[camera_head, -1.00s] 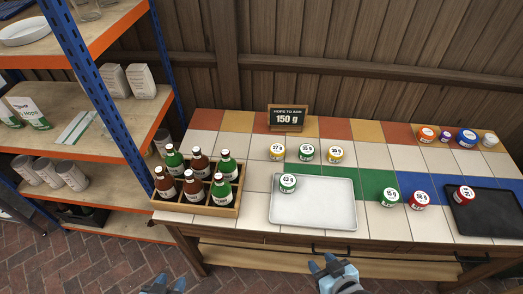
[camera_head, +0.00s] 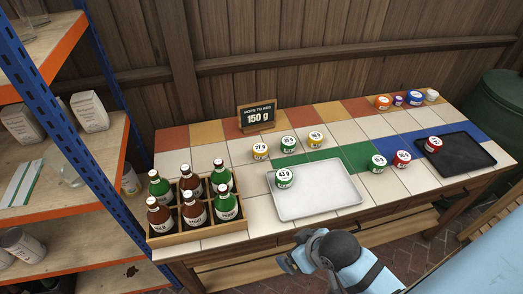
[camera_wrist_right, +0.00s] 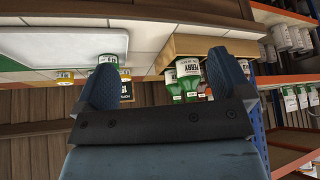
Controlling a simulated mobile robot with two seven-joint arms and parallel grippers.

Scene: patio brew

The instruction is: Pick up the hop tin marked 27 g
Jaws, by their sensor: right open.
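The hop tin marked 27 g (camera_head: 260,151) is a small yellow tin with a white lid. It stands on the tiled tabletop, left of a green tin and behind the tray. My right gripper (camera_head: 294,252) is low at the table's front edge, in front of the tray and well short of the tin. It is open and empty; the right wrist view shows its two fingers (camera_wrist_right: 163,78) spread apart. Yellow tins show small beyond them in that view, with labels I cannot read. My left gripper is out of view.
A green 63 g tin (camera_head: 284,177) stands on the white tray (camera_head: 325,190). Left of it is a wooden crate of bottles (camera_head: 195,236). A green tin (camera_head: 288,144) and another yellow tin (camera_head: 316,138) stand beside the 27 g tin. A 150 g sign (camera_head: 257,115) stands behind.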

